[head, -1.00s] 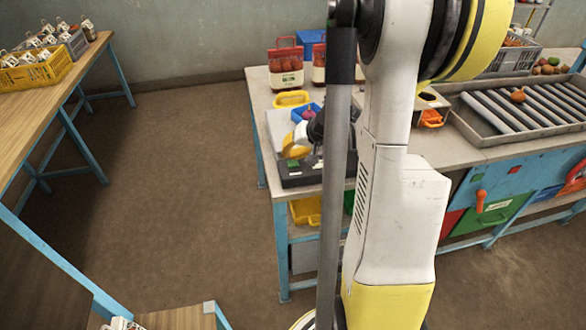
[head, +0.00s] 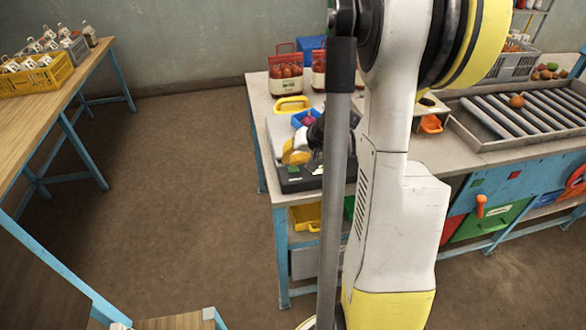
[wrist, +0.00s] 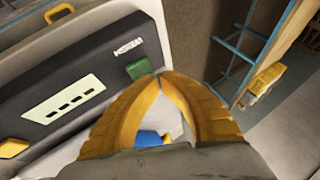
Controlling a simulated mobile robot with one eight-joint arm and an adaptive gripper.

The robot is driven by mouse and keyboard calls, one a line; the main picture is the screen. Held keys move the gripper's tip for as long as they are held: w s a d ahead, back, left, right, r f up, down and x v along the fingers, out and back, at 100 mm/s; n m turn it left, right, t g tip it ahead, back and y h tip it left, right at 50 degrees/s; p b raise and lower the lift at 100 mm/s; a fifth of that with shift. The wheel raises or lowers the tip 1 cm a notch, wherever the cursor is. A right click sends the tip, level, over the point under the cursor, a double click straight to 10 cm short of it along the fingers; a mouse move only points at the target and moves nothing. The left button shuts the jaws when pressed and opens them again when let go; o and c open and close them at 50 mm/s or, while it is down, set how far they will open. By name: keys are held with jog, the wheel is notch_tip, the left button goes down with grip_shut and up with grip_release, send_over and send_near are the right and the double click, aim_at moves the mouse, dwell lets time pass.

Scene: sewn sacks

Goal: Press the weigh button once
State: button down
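A black weighing scale panel (wrist: 60,95) with a display strip (wrist: 65,100) fills the left of the wrist view. A green button (wrist: 138,68) sits near its edge beside a small white label I cannot read; a yellow button (wrist: 13,148) is at far left. The scale (head: 303,180) also shows on the table in the head view. My gripper's yellow fingers (wrist: 160,80) meet at the tips, with nothing seen held. The tips appear just beside the green button; whether they touch it I cannot tell. In the head view my gripper (head: 294,157) is low over the panel.
Bags of reddish produce (head: 286,79) stand at the back. A roller conveyor (head: 530,115) is right. A wooden bench (head: 40,125) is left, with clear floor between.

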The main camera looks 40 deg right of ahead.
aim_at(289, 167)
jog(key=shift+f, duration=0.1)
dwell(0.3)
jog(key=shift+f+b, duration=0.35)
jog(key=shift+b, duration=0.15)
jog(key=shift+f+b, duration=0.45)
dwell(0.5)
jog(key=shift+r, duration=0.1)
jog(key=shift+r+p, duration=0.65)
jog(key=shift+r, duration=0.15)
jog(key=shift+r+p, duration=1.9)
jog(key=shift+r, duration=0.65)
